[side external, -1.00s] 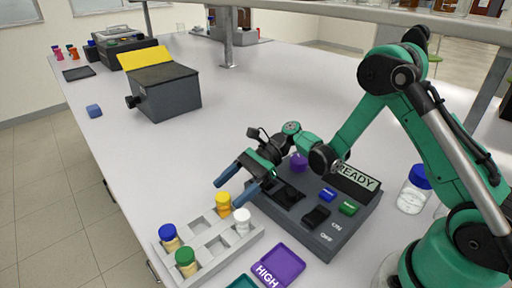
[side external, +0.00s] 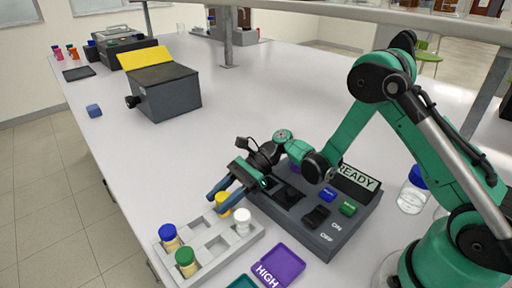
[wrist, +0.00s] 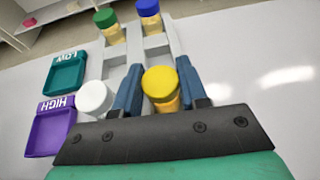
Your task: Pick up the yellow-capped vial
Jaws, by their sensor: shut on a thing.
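The yellow-capped vial (side external: 224,199) stands in the grey rack (side external: 212,262), partly hidden behind my gripper in the side external view. In the wrist view the yellow-capped vial (wrist: 161,86) sits between my two blue fingers, its cap in full view. My gripper (side external: 216,203) is shut on it from above at the rack. A white-capped vial (side external: 242,222) stands beside it in the rack. A blue-capped vial (side external: 169,237) and a green-capped vial (side external: 186,262) stand at the rack's other end.
A purple HIGH tray (side external: 279,266) and a teal LOW tray (wrist: 66,74) lie beside the rack. A grey control box (side external: 328,240) with a READY display stands close to the right. A dark box (side external: 165,95) stands further back.

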